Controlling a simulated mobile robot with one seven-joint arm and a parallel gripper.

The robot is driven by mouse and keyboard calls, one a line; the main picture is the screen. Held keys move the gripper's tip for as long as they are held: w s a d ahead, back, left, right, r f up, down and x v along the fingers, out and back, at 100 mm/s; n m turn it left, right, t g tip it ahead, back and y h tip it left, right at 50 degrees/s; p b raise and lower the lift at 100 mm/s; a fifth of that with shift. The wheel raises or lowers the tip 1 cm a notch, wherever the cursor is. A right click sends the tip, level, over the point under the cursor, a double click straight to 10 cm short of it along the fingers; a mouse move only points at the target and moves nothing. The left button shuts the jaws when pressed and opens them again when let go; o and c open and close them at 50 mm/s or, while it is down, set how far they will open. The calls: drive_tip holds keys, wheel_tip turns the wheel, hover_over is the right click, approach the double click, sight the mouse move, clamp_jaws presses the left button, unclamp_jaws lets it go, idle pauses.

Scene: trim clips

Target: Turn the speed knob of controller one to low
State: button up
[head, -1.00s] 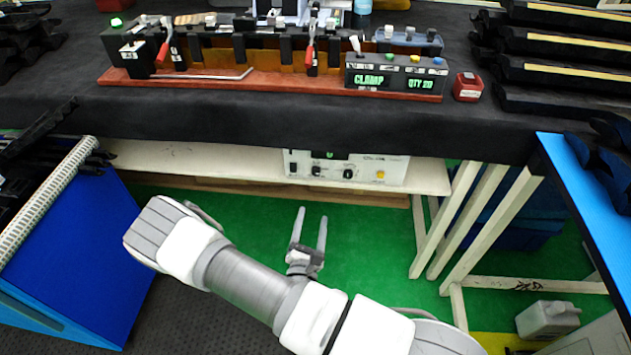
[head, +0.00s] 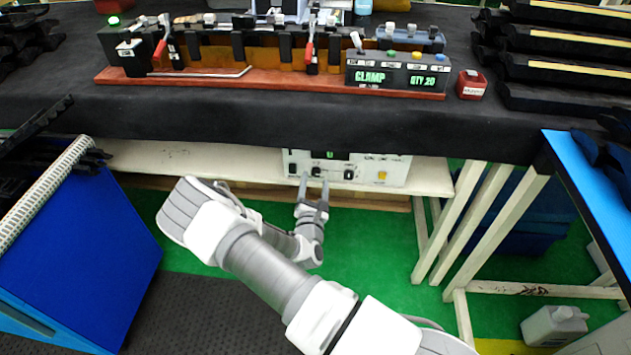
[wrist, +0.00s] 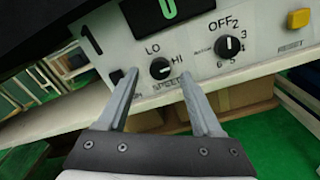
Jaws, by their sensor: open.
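Controller one is a white box (head: 370,171) on the shelf under the workbench, marked "1" in the wrist view, with a green-digit display (wrist: 163,10). Its black speed knob (wrist: 160,68) sits between the labels LO at upper left and HI at right; its pale mark appears turned toward HI. My gripper (head: 314,182) is in front of the box, below its lower left part. In the wrist view my gripper (wrist: 155,88) is open and empty, with its fingers on either side of the knob in the picture. I cannot tell whether they touch the panel.
A second knob (wrist: 229,46) marked OFF and numbers is to the right, with a yellow reset button (wrist: 299,18) beyond it. The shelf edge (head: 230,170) runs just below the box. The dark workbench (head: 250,118) overhangs above. A blue bin (head: 80,240) stands left.

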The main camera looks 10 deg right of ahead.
sight(316, 172)
drive_tip(key=shift+x, duration=1.1)
clamp_jaws()
